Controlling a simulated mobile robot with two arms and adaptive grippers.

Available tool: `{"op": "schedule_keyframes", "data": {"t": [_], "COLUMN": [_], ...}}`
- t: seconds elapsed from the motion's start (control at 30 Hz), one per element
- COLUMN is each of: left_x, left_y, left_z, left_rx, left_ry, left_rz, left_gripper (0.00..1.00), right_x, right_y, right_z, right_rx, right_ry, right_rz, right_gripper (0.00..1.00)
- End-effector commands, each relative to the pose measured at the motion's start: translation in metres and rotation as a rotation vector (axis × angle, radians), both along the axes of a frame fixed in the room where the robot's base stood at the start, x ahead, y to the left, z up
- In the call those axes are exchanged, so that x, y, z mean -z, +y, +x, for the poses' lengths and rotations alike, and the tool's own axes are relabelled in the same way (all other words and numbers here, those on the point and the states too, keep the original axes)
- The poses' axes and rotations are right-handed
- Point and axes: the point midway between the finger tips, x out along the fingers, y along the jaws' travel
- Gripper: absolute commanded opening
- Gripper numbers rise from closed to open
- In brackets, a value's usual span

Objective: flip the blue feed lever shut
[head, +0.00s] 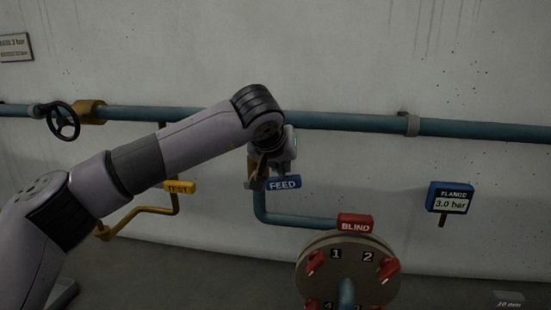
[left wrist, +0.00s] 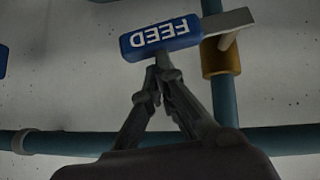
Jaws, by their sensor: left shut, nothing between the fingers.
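The blue feed lever (head: 284,183) has a blue grip marked FEED. In the left wrist view the lever (left wrist: 160,37) shows upside down, its grip joined to a grey bar that crosses the pipe at a brass-coloured valve body (left wrist: 220,60). The lever lies roughly level, crosswise to the upright pipe. My left gripper (head: 282,172) is just above the grip in the head view. In the left wrist view its fingers (left wrist: 163,68) are together and empty, at the grip's edge; I cannot tell whether they touch it. My right gripper is not in view.
A yellow TEST handle (head: 179,187) is left of the lever. A red BLIND tag (head: 355,223) sits above a round flange (head: 331,252) with red clamps. A long blue-green pipe (head: 345,122) runs along the wall.

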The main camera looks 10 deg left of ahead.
Motion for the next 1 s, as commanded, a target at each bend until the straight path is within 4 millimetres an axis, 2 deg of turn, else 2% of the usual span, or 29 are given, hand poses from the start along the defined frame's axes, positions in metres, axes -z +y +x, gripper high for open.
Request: {"op": "schedule_keyframes", "data": {"t": [0.07, 0.33, 1.0], "left_x": [0.007, 0.015, 0.016], "left_y": [-0.004, -0.009, -0.011], "left_z": [-0.001, -0.001, -0.001], "left_rx": [0.001, 0.002, 0.003], "left_ry": [0.001, 0.001, 0.002], "left_rz": [0.049, 0.042, 0.04], "left_gripper": [0.0, 0.0, 0.0], "right_x": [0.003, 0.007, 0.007], "right_y": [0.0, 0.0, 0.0], "right_z": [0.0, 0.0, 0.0], "right_rx": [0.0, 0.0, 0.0], "right_ry": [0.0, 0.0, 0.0], "right_rz": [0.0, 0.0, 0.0], "right_gripper": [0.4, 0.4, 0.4]}}
